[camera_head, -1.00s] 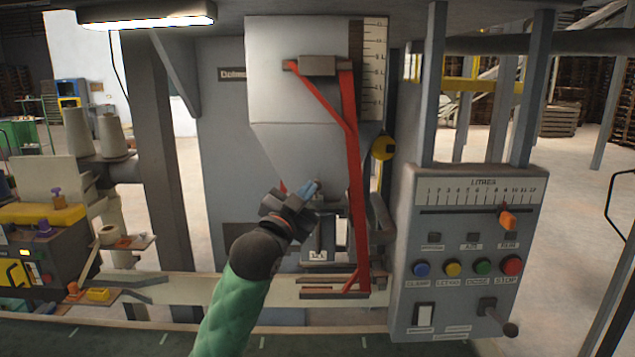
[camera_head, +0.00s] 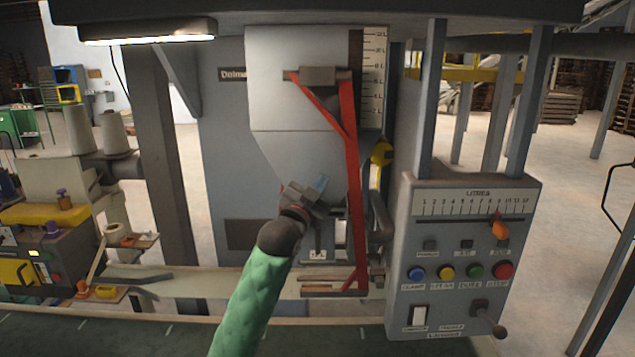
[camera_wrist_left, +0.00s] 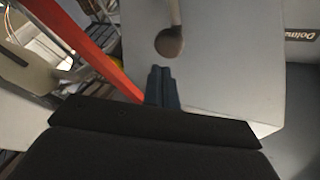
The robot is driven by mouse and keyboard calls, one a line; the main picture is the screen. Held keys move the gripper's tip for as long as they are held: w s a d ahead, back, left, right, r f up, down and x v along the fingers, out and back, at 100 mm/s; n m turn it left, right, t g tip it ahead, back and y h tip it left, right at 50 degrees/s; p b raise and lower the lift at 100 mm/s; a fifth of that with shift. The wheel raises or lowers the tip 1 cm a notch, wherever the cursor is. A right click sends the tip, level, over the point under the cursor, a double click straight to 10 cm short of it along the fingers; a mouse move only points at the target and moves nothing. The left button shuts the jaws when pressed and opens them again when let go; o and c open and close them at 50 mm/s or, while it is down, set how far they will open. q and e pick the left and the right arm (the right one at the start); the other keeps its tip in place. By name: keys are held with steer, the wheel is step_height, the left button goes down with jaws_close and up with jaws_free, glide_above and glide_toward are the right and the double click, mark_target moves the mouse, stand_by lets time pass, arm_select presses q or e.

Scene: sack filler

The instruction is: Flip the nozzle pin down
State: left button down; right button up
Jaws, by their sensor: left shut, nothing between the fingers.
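My left gripper (camera_head: 321,183) is in front of the lower hopper, at the nozzle area, with its fingers pointing up and away. In the left wrist view its two fingers (camera_wrist_left: 161,86) are together with nothing between them. Just beyond the fingertips is a grey rod with a round brownish knob (camera_wrist_left: 170,43); it looks apart from them. I cannot tell for sure whether this is the nozzle pin. In the head view the gripper and wrist hide most of the nozzle, and the pin cannot be made out. My right gripper is not in view.
A red bracket (camera_head: 353,180) runs down close to the right of the gripper. The grey hopper (camera_head: 290,100) is behind it. A control panel (camera_head: 462,260) with coloured buttons stands at the right. A conveyor (camera_head: 195,283) passes below. A sewing machine (camera_head: 45,205) is at the left.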

arm_select(q)
steer(key=shift+w+a+f, duration=0.1)
steer(key=shift+a+f, duration=0.1)
steer(key=shift+f, duration=0.4)
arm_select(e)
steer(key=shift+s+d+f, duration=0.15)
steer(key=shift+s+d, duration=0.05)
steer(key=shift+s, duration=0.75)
arm_select(q)
steer(key=shift+a, duration=0.1)
